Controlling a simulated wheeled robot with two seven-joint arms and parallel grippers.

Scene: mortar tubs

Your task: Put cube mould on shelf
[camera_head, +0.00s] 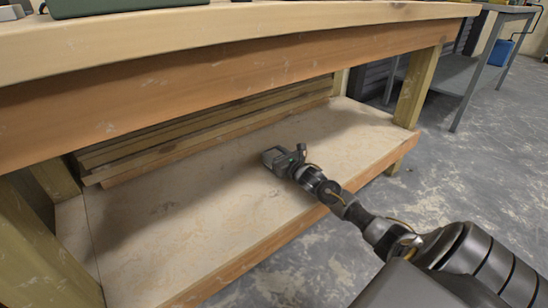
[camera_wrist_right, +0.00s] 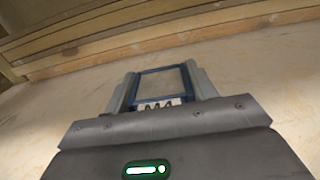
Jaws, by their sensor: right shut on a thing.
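The cube mould (camera_wrist_right: 163,84) is a blue square frame, seen between the fingers in the right wrist view. My right gripper (camera_wrist_right: 160,90) is shut on it, with one grey finger on each side. In the head view my right gripper (camera_head: 270,156) reaches in under the bench top, over the pale wooden lower shelf (camera_head: 190,215). The mould cannot be made out there, as the gripper hides it. I cannot tell whether the mould touches the shelf. My left gripper is not in view.
Long timber boards (camera_head: 200,135) lie stacked along the back of the shelf. The bench's front rail (camera_head: 230,80) runs above, and a wooden leg (camera_head: 418,85) stands at the right. The shelf is bare around the gripper. A green case (camera_head: 110,6) sits on the bench top.

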